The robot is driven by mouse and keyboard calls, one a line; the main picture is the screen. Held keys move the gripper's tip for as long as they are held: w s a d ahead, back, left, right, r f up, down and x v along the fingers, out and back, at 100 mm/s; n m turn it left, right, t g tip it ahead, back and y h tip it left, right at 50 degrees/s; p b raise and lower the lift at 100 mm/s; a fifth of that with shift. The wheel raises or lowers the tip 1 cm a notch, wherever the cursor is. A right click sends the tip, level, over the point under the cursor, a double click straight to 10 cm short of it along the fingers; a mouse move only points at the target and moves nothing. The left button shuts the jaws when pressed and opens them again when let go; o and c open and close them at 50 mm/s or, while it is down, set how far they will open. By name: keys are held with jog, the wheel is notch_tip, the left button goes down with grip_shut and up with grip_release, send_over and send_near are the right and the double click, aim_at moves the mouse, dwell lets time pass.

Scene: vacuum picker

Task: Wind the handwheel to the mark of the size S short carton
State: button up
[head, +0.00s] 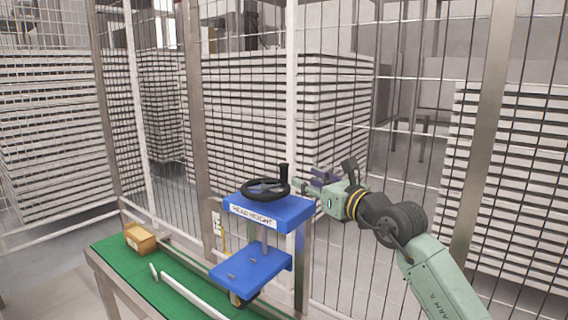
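The black handwheel (264,189) lies flat on top of a blue housing (272,211) labelled "HEAD HEIGHT". Its upright crank knob (284,174) stands at the rim on the right. My gripper (304,183) is just right of the knob, with the arm reaching in from the right. I cannot tell whether it touches the knob or whether its fingers are open. A small scale with marks (217,231) shows left of the housing, too small to read. A small brown carton (140,238) sits on the green belt; its size mark is not legible.
The green belt (112,252) runs below, with a white guide rail (190,294) along it. A blue lower head plate (252,269) hangs under the housing above the belt. Wire mesh fencing with metal posts (196,110) stands close behind, with white stacks beyond it.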

aim_at(286, 168)
jog(key=p+x, duration=0.2)
jog(key=x, duration=0.2)
jog(key=p+x, duration=0.2)
jog(key=x, duration=0.3)
jog(key=shift+w+a+r, duration=0.2)
jog(key=shift+a+r, duration=0.05)
jog(key=shift+a, duration=0.05)
jog(key=shift+w+a+f+p, duration=0.1)
jog(key=shift+w+a+p, duration=0.1)
jog(key=shift+w+p, duration=0.15)
grip_shut()
